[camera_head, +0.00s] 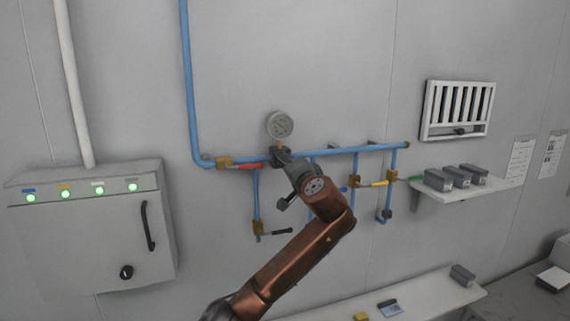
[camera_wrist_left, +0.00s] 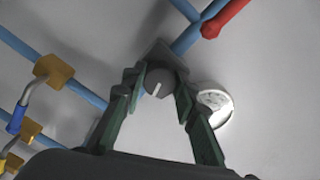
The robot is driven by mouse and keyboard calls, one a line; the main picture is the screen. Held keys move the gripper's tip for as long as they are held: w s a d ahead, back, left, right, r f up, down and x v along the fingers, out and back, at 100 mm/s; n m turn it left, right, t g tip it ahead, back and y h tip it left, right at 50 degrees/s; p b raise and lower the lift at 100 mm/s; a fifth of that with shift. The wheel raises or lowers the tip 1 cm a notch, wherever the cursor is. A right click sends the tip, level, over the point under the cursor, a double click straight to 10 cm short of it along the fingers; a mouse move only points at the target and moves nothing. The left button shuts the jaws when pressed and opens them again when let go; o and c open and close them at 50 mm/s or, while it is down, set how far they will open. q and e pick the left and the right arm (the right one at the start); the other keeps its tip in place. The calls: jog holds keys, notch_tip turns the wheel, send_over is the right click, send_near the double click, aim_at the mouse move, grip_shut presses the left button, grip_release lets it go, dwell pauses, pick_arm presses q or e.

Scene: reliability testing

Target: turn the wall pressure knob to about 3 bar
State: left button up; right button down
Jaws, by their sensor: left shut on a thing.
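The pressure knob (camera_wrist_left: 158,84) is a dark round knob with a white pointer line, on a dark block on the blue wall pipe. My left gripper (camera_wrist_left: 158,80) is shut on it, one green-padded finger on each side. In the head view my left gripper (camera_head: 282,158) is at the pipe just below the round pressure gauge (camera_head: 280,125), and the knob is hidden behind it. The gauge also shows in the wrist view (camera_wrist_left: 215,103), right of the fingers. Its needle is too small to read in either view. My right gripper is in neither view.
A red-handled valve (camera_head: 247,165) is left of the gripper on the pipe. A black-handled valve (camera_head: 275,231) is below, and a yellow-handled valve (camera_head: 373,183) to the right. A grey cabinet (camera_head: 90,240) with green lights stands left. A shelf (camera_head: 468,188) holds grey boxes at right.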

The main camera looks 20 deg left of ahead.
pick_arm(q)
jog(key=shift+m, duration=0.6)
jog(key=o, duration=1.1)
jog(key=shift+d, duration=0.15)
jog(key=shift+o, duration=0.2)
jog(key=shift+s, duration=0.1)
jog(key=v, duration=1.1)
jog(key=shift+s+d, duration=0.15)
jog(key=shift+s, duration=0.2)
